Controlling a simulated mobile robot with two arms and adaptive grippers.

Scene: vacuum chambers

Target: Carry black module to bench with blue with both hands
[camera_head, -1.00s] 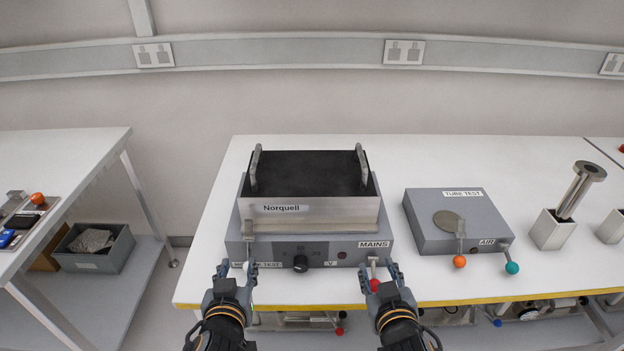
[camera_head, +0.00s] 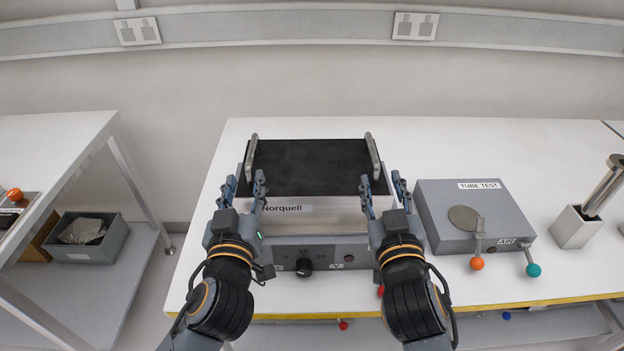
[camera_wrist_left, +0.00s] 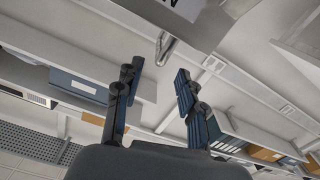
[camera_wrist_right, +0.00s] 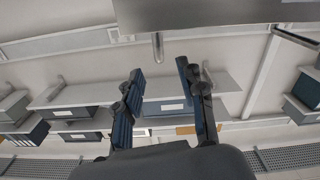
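The black module (camera_head: 308,168) has a black top, a metal front marked "Norquell" and an upright handle on each side. It sits on the grey mains test unit (camera_head: 330,252) on the white bench. My left gripper (camera_head: 243,190) is open at the module's front left, near the left handle (camera_head: 251,158). My right gripper (camera_head: 385,194) is open at its front right, near the right handle (camera_head: 374,160). Handle ends show ahead of the open fingers in the left wrist view (camera_wrist_left: 164,48) and the right wrist view (camera_wrist_right: 158,47). Both grippers are empty. No blue-marked bench can be made out.
A grey tube test box (camera_head: 470,210) with orange and teal knobs stands right of the module. A metal tube in a block (camera_head: 590,215) is further right. Another white table (camera_head: 50,150) is at the left, across a gap, with a grey bin (camera_head: 90,240) below.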

